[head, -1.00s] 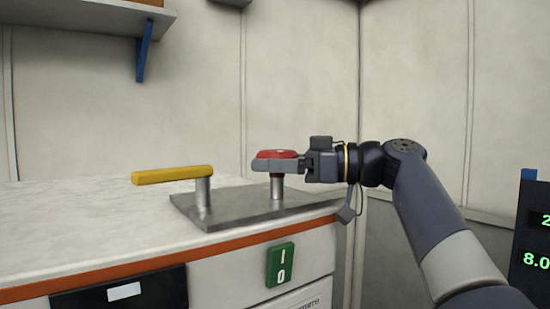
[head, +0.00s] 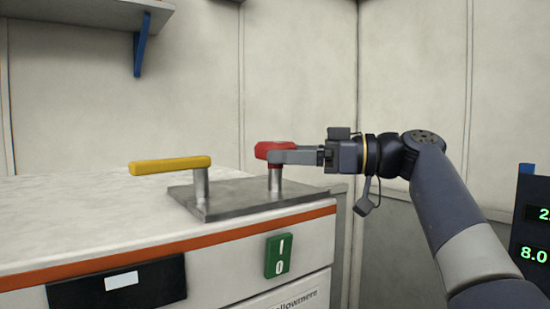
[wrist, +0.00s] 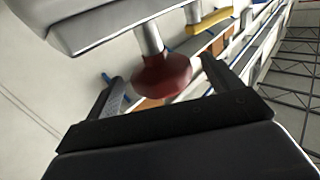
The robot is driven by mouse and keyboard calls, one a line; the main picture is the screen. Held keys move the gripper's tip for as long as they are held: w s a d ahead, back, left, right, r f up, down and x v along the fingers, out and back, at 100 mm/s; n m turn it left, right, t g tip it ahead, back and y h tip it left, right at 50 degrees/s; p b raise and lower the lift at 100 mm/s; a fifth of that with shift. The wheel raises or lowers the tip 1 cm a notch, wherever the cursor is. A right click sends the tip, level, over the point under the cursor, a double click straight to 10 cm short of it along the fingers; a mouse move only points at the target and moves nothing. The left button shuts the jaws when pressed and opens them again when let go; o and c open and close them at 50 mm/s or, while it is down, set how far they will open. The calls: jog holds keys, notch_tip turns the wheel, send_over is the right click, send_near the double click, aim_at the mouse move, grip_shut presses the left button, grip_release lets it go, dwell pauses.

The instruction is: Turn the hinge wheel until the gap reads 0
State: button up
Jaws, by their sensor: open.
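A red wheel (head: 268,148) sits on top of a short metal post on a grey metal plate (head: 235,203). My gripper (head: 278,156) reaches in level from the right, with its jaws open. In the head view the near finger overlaps the right part of the wheel; the far finger is hidden. In the wrist view the red wheel (wrist: 162,80) shows between the two spread finger ends (wrist: 158,78), with space visible beside it. A dark panel (head: 530,235) at the right edge shows green digits, a cut-off "2." and "8.0"; its labels are out of view.
A yellow lever (head: 170,165) stands on its own post left of the wheel. The plate lies on a white counter (head: 80,215) with an orange edge strip. A green I/0 switch (head: 279,255) is on the counter's front. A wall stands behind; a shelf bracket (head: 141,45) hangs above.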

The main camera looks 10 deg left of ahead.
jog(key=d+b, duration=0.1)
jog(key=d, duration=0.6)
jog(key=shift+w+d, duration=0.25)
jog(key=shift+d, duration=0.15)
jog(key=shift+a, duration=0.1)
jog(key=a, duration=0.3)
jog(key=a+p, duration=0.1)
jog(key=a, duration=0.3)
jog(key=s+a+p, duration=0.1)
jog(key=a, duration=0.3)
jog(key=shift+r, duration=0.1)
jog(key=shift+w+f+t, duration=0.1)
jog(key=shift+f+t, duration=0.15)
jog(key=shift+t, duration=0.05)
jog(key=shift+d+r+m+t+b, duration=0.1)
jog(key=shift+d+m+t+b, duration=0.1)
jog(key=shift+m+t+b, duration=0.25)
jog(key=shift+a, duration=0.1)
jog(key=shift+r+g+p, duration=0.1)
jog(key=shift+g+p, duration=0.25)
jog(key=shift+p, duration=0.05)
